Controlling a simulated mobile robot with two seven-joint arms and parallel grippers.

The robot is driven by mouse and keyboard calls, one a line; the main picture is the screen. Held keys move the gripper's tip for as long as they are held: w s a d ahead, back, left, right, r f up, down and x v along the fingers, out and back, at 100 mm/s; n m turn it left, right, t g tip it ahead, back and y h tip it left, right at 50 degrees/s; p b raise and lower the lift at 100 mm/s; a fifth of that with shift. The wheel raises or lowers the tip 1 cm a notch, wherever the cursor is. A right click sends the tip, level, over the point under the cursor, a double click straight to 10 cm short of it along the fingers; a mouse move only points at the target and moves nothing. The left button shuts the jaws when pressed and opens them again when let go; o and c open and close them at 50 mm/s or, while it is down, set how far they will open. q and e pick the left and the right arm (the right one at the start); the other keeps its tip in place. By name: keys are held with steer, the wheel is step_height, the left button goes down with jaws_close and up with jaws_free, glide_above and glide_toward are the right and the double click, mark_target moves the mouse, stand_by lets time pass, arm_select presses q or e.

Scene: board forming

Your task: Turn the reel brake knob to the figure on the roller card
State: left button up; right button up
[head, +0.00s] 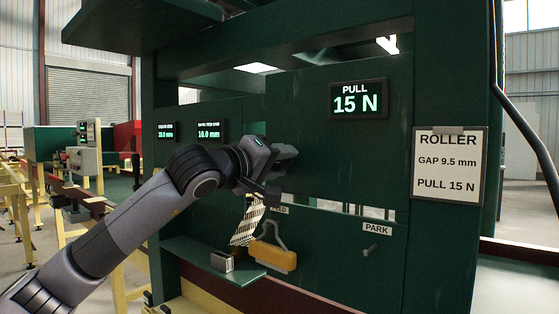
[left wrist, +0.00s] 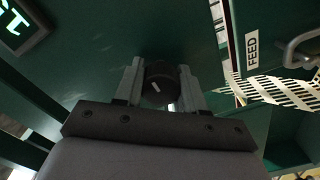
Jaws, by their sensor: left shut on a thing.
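The reel brake knob (left wrist: 160,84) is black and round with a pale pointer mark, on the green panel in the left wrist view. My left gripper (left wrist: 161,88) is shut on it, one finger on each side. In the head view my left gripper (head: 277,170) reaches the panel and hides the knob. The PULL display (head: 357,99) above right reads 15 N. The roller card (head: 448,168) on the right post reads GAP 9.5 mm and PULL 15 N. My right gripper is in neither view.
Two small displays (head: 208,130) at left read about 10 mm. A PARK label (head: 377,229) and peg sit at right. The FEED label (left wrist: 252,53) shows beside the knob.

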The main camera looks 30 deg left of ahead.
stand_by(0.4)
arm_select(q)
steer(key=o, duration=1.1)
steer(key=shift+c, duration=0.2)
steer(key=shift+s, duration=0.3)
steer(key=s+b, duration=0.2)
steer(key=s, duration=0.4)
steer(key=shift+s+a, duration=0.25)
steer(key=shift+s, duration=0.05)
